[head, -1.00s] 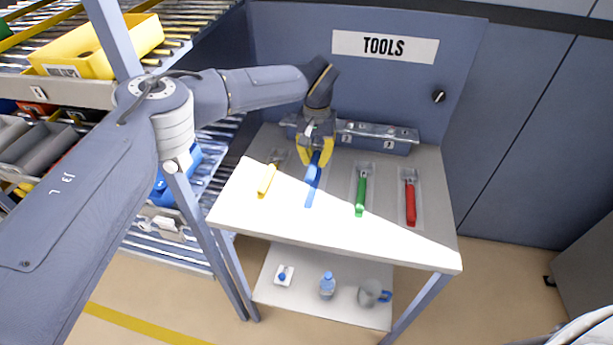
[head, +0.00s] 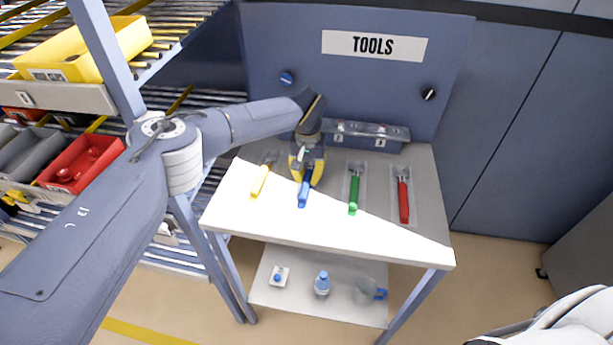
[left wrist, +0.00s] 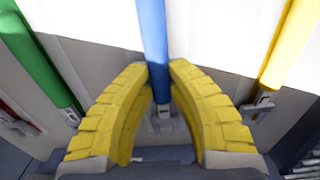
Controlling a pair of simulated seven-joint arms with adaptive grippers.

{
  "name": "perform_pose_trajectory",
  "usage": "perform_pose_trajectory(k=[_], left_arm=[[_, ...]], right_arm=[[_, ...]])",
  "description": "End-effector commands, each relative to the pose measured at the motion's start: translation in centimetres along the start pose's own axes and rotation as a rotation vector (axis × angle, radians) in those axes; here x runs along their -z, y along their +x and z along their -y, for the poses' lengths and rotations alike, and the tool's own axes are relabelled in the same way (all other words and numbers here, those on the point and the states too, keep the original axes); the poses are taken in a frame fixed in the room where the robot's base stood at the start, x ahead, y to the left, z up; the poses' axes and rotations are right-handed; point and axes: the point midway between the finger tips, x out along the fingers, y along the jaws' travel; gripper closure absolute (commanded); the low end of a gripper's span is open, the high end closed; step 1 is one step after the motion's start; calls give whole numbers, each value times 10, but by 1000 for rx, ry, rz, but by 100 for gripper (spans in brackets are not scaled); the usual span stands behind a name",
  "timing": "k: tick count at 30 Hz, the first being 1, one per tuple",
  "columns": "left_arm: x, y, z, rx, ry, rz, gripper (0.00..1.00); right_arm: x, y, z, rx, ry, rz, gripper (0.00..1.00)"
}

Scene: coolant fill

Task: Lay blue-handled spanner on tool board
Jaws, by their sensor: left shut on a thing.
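The blue-handled spanner (head: 303,194) is at the tool board (head: 328,212), between the yellow-handled spanner (head: 260,181) and the green-handled spanner (head: 354,190). Its handle points to the board's front edge. My left gripper (head: 304,178) is low over the board and shut on the spanner. In the left wrist view the yellow fingers (left wrist: 156,72) close on both sides of the blue handle (left wrist: 152,35), and its metal end shows between them. I cannot tell whether the spanner touches the board. My right gripper is not in view.
A red-handled spanner (head: 403,198) lies at the board's right. A grey rail box (head: 385,138) stands along the back, below the TOOLS sign (head: 374,46). A bottle (head: 322,284) and a mug (head: 369,291) stand on the lower shelf. A roller rack with bins (head: 83,160) is at left.

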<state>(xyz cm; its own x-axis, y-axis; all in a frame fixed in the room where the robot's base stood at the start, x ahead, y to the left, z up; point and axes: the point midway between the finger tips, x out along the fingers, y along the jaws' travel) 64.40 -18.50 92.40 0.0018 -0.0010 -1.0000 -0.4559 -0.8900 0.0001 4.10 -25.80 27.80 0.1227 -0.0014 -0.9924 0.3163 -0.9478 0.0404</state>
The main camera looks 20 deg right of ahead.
Motion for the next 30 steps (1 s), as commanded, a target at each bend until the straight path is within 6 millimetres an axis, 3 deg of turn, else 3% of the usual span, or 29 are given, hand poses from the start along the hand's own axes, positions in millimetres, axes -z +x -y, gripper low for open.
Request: perform_pose_trajectory(k=[7,8,12,23,30], left_arm=[[0,3,0,0,0,0,100],[0,3,0,0,0,0,80],[0,2,0,0,0,0,63],[0,-2,0,0,0,0,63],[1,-36,0,2,2,-4,63]], right_arm=[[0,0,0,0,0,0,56],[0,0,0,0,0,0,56],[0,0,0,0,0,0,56],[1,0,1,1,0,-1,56],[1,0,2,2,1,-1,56]])
